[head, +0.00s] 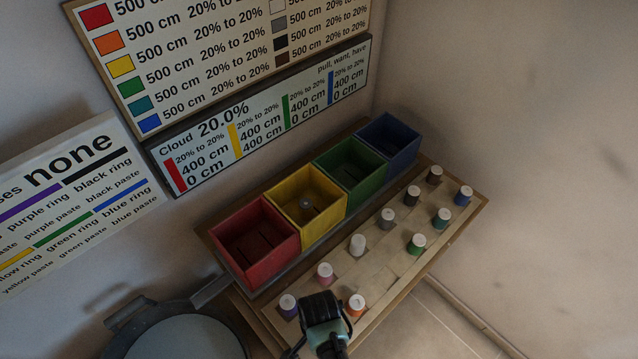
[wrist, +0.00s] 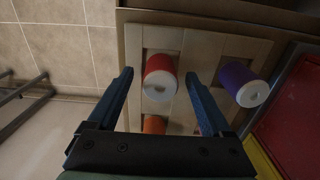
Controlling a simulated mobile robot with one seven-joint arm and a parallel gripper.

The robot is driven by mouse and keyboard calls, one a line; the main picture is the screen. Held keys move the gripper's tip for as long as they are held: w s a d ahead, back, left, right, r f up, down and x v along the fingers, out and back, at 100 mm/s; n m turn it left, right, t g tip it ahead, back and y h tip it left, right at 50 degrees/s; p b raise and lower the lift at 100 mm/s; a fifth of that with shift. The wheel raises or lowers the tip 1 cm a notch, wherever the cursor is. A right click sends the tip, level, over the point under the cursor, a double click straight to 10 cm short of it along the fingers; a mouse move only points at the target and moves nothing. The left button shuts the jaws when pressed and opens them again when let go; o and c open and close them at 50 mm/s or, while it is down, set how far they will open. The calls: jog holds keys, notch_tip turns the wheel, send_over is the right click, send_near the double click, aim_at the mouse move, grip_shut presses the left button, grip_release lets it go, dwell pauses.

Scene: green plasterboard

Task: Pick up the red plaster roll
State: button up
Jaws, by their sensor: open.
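The red plaster roll (wrist: 161,70) stands in a square recess of the pale wooden rack (wrist: 205,45) in the wrist view, with its white end facing the camera. My gripper (wrist: 159,74) is open, and its two dark blue fingers show on either side of the red roll in that view, with gaps on both sides. I cannot tell how far the fingertips are from the roll in depth. In the head view my gripper (head: 323,308) is over the near end of the rack and hides the red roll.
A purple roll (wrist: 240,82) and an orange roll (wrist: 154,125) stand close to the red one. Several other rolls fill the rack. Red (head: 246,272), yellow (head: 330,222), green (head: 368,180) and blue (head: 400,155) bins line its wall side; the yellow bin holds a small grey object.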

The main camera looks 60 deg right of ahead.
grip_shut()
dwell(0.4)
jog(key=shift+r, duration=0.1)
